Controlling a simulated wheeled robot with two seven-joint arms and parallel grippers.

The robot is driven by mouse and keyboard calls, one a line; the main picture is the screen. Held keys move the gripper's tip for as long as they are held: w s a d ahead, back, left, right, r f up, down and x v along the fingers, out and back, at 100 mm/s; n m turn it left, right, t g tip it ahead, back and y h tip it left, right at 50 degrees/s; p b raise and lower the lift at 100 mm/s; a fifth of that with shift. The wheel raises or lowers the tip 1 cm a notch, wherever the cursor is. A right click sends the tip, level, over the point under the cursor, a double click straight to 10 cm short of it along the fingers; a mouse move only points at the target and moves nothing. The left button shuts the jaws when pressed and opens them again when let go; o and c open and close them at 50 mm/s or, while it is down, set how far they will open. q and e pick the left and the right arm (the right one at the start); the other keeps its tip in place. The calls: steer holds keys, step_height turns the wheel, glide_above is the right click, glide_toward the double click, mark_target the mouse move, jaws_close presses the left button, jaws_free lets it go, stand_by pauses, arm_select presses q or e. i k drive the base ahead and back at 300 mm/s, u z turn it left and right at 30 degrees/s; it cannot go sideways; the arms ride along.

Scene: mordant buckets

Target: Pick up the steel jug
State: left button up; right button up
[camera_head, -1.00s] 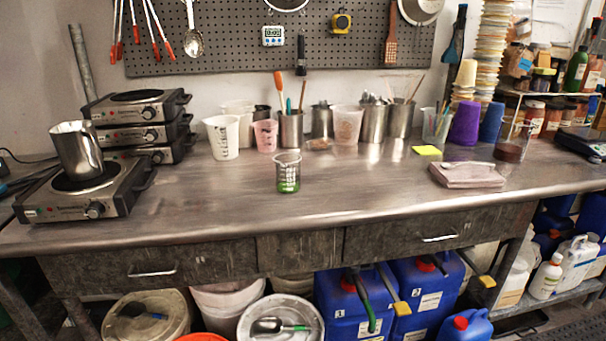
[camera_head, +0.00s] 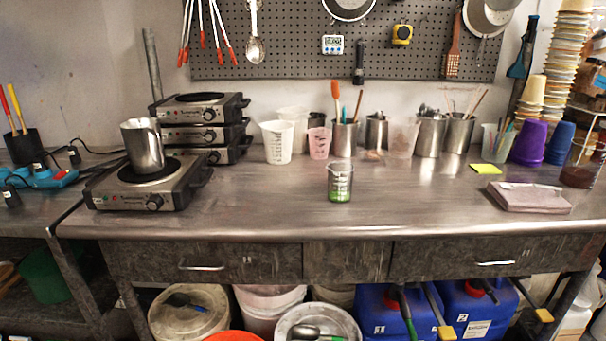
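The steel jug (camera_head: 143,147) stands upright on the front hot plate (camera_head: 150,184) at the left end of the steel bench. It is a shiny metal cylinder. Whether anything is inside it cannot be seen. Neither of my grippers shows in the head view.
Several stacked hot plates (camera_head: 200,128) stand just behind the jug. A glass beaker with green liquid (camera_head: 340,184) stands mid-bench, and a folded cloth (camera_head: 530,197) lies to the right. A blue power strip (camera_head: 40,179) sits left. The bench front between jug and beaker is clear.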

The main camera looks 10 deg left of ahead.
mark_target(143, 139)
steer(key=k, duration=0.5)
steer(key=u, duration=2)
steer(key=i, duration=1.45)
steer(key=z, duration=1.65)
